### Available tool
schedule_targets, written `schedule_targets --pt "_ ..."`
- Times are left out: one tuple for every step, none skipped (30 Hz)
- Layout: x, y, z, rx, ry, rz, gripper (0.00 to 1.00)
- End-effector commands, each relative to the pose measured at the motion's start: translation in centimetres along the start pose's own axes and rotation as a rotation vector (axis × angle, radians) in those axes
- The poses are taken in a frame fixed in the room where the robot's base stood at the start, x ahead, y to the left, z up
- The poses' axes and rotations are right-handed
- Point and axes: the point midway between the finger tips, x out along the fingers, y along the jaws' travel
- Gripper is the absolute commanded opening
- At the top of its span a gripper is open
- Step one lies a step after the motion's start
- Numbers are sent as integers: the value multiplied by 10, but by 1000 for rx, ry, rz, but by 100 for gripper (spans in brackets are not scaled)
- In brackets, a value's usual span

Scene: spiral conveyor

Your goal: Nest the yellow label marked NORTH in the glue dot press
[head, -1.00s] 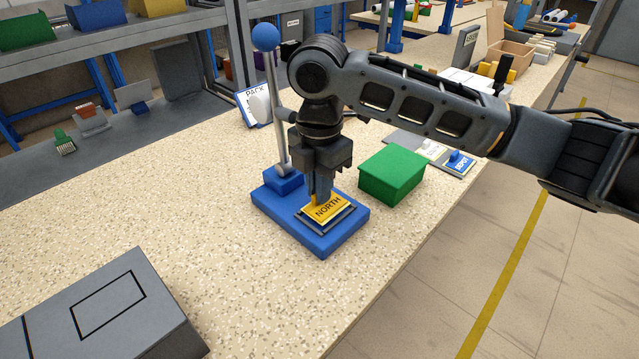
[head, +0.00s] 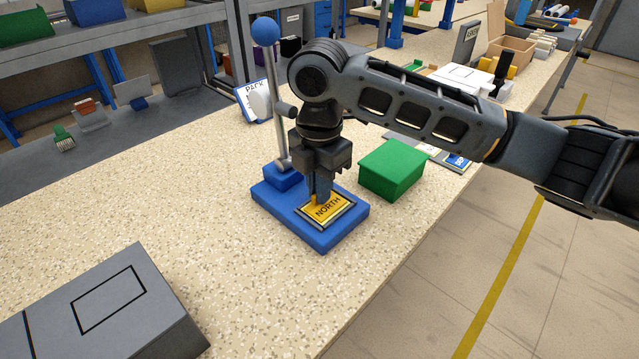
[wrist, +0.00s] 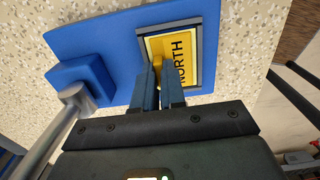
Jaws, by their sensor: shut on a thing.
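My gripper (head: 321,196) points down over the press and is shut on the label. In the wrist view its blue fingers (wrist: 160,88) meet at the label's near edge and hide part of it. The press has a grey lever with a blue ball (head: 266,32) standing upright beside my gripper.
A green box (head: 393,168) stands just right of the press. A grey box with a black outline (head: 105,308) sits at the front left. A white sign (head: 252,102) stands behind the press. The speckled worktop left of the press is clear.

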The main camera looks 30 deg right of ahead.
Motion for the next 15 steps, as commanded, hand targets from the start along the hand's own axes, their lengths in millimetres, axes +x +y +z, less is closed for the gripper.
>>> schedule_targets --pt "2 0 0 0 1 -1 0" --pt "2 0 0 0 2 -1 0" --pt "3 0 -1 0 2 -1 0" --pt "4 0 -1 0 1 -1 0" --pt "4 0 -1 0 1 -1 0" --pt "4 0 0 0 1 -1 0" --pt "4 0 0 0 0 0 0" --pt "4 0 0 0 0 0 0" --pt "4 0 0 0 0 0 0" --pt "4 0 0 0 0 0 13" --pt "4 0 0 0 0 0 16" --pt "4 0 0 0 0 0 20" --pt "4 0 0 0 0 0 23" --pt "4 0 0 0 0 0 26" --pt "4 0 0 0 0 0 29"
